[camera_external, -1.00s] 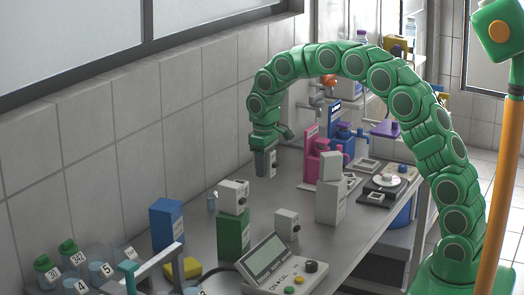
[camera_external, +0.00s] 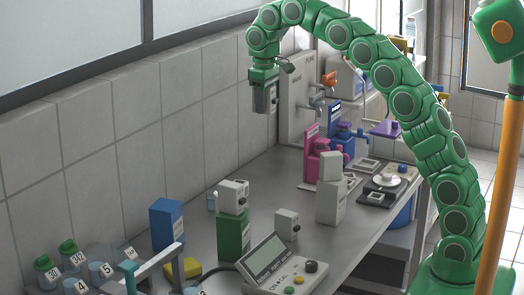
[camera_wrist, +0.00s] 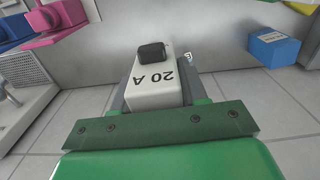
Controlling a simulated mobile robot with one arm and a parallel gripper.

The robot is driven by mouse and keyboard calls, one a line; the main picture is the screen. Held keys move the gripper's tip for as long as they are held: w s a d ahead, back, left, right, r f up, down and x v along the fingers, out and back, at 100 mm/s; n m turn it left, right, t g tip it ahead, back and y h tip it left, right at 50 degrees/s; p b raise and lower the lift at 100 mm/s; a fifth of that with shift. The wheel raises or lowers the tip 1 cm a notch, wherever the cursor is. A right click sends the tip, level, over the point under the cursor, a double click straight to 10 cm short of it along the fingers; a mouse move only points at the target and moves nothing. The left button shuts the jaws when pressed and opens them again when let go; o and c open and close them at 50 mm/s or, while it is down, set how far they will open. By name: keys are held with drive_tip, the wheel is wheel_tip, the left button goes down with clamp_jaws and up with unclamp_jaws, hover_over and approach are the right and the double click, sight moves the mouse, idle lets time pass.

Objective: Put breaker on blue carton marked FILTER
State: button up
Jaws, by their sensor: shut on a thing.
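My gripper (camera_external: 265,98) is shut on a white breaker (camera_wrist: 153,90) marked 20 A, with a black switch at its far end. In the external view the jaws mostly hide this breaker, high above the bench near the wall. The blue carton (camera_external: 166,226) stands upright on the bench, left of the green carton and well below and left of my gripper. In the wrist view a blue carton (camera_wrist: 274,48) with a white label shows at the upper right, apart from the held breaker. The label is too small to read.
A green carton (camera_external: 233,238) has a white breaker (camera_external: 233,196) on top; another breaker (camera_external: 286,224) stands beside it. A white carton (camera_external: 331,203) also bears a small block (camera_external: 331,167). A display unit (camera_external: 275,268) sits in front. Pink (camera_external: 322,163) and blue devices stand farther back.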

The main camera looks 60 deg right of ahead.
drive_tip(key=s+a+m, duration=0.3)
drive_tip(key=a+m, duration=0.6)
drive_tip(key=a, duration=0.6)
drive_tip(key=s+a+m, duration=0.2)
drive_tip(key=a+m, duration=0.8)
drive_tip(key=a, duration=0.5)
drive_tip(key=shift+d+f, duration=0.15)
drive_tip(key=shift+f, duration=1)
drive_tip(key=shift+d+f, duration=0.15)
drive_tip(key=shift+f, duration=1)
drive_tip(key=shift+w+a+f, duration=1.25)
drive_tip(key=shift+w+f, duration=0.75)
drive_tip(key=shift+w, duration=2.15)
hover_over(175, 206)
drive_tip(key=shift+s+f, duration=0.2)
drive_tip(key=shift+f, duration=2.7)
drive_tip(key=shift+w+f, duration=0.15)
drive_tip(key=shift+f, duration=1.55)
